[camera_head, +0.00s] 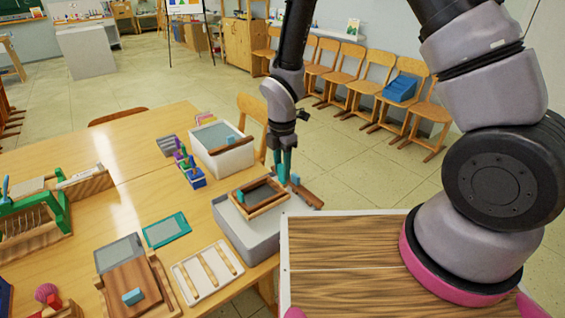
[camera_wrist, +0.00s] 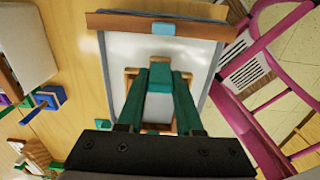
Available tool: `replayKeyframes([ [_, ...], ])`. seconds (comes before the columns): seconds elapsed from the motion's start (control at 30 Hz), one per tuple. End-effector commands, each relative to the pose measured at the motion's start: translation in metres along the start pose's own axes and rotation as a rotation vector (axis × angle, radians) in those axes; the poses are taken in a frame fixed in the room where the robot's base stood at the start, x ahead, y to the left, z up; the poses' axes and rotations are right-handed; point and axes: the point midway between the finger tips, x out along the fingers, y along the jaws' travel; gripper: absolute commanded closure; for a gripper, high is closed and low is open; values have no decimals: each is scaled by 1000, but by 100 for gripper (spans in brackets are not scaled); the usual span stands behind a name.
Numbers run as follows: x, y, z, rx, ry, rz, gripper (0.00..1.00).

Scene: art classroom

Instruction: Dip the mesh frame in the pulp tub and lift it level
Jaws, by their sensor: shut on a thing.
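My gripper (camera_head: 283,174) points down over the grey tub (camera_head: 244,238) at the table's right edge. In the wrist view its green fingers (camera_wrist: 160,80) are shut on a teal block, which seems to be the grip of the wooden mesh frame (camera_head: 258,198). The frame looks level at the tub's top; its dark inside shows in the head view. In the wrist view the fingers hide most of it, above a pale surface (camera_wrist: 125,50). I cannot tell whether it touches the pulp. A wooden bar (camera_head: 308,195) with a blue block is close to the right of my gripper.
A white tub (camera_head: 231,162) with a wooden bar across it stands behind. Coloured clips (camera_head: 190,172), a teal-edged screen (camera_head: 166,230), a white slatted rack (camera_head: 207,274) and a wooden board (camera_head: 133,285) lie to the left. Chairs (camera_head: 375,75) line the wall.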

Motion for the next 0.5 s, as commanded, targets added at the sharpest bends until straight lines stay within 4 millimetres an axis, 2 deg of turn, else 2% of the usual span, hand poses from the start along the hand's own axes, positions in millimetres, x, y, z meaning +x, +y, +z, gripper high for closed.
replayKeyframes([
  [0.5,37,0,0,-1,-1,-1,100],
])
